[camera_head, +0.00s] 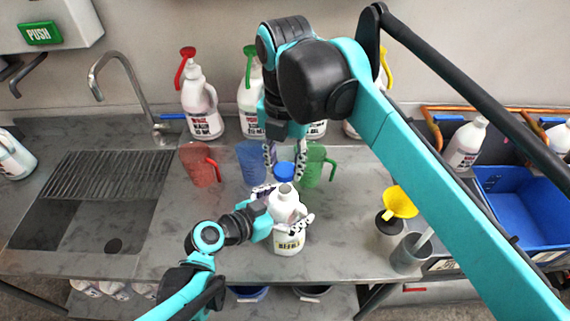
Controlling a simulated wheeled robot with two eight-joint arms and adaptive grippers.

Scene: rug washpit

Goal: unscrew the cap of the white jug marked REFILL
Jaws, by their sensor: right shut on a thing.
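The white jug (287,208) stands on the steel counter near the middle, with a dark-lettered label too small to read surely. My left gripper (284,204) comes in from the left with its fingers around the jug's upper body. My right gripper (284,166) reaches down from above and is shut on a blue cap (284,170). The cap appears just above the jug's neck (285,188), apart from it. The far side of the jug is hidden.
Red (198,166), blue (250,162) and green (314,165) measuring jugs stand behind. Pump-topped white jugs (200,105) line the wall. A sink (95,200) is at left. A yellow funnel (399,202), a grey cup (410,254) and a blue crate (520,195) are at right.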

